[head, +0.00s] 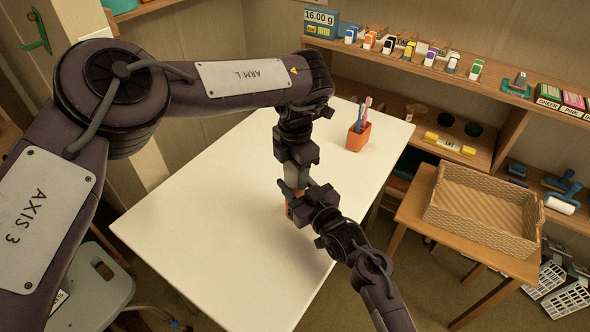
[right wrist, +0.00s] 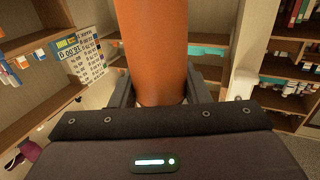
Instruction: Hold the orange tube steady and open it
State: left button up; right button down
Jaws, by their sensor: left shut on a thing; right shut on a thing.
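The orange tube (head: 291,211) is upright above the white table, mostly hidden behind my right gripper. In the right wrist view the tube (right wrist: 155,50) fills the upper middle. My right gripper (head: 296,199) is shut on its orange body, with one finger on each side in the right wrist view (right wrist: 160,92). A grey-blue piece (head: 298,176), apparently the tube's cap, shows above the right gripper. My left gripper (head: 297,164) points down from above and is shut on this piece. The joint between cap and tube is hidden by the right gripper.
The white table (head: 190,215) is largely clear. An orange cup (head: 358,137) with brushes stands at its far right corner. A woven basket (head: 485,210) sits on a wooden stand at the right.

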pick_arm(q)
jog(key=shift+c, duration=0.8)
jog(key=n, duration=0.3)
jog(key=shift+n, duration=0.3)
jog(key=n, duration=1.9)
jog(key=shift+r+n, duration=0.1)
jog(key=shift+n, duration=0.3)
jog(key=n, duration=0.8)
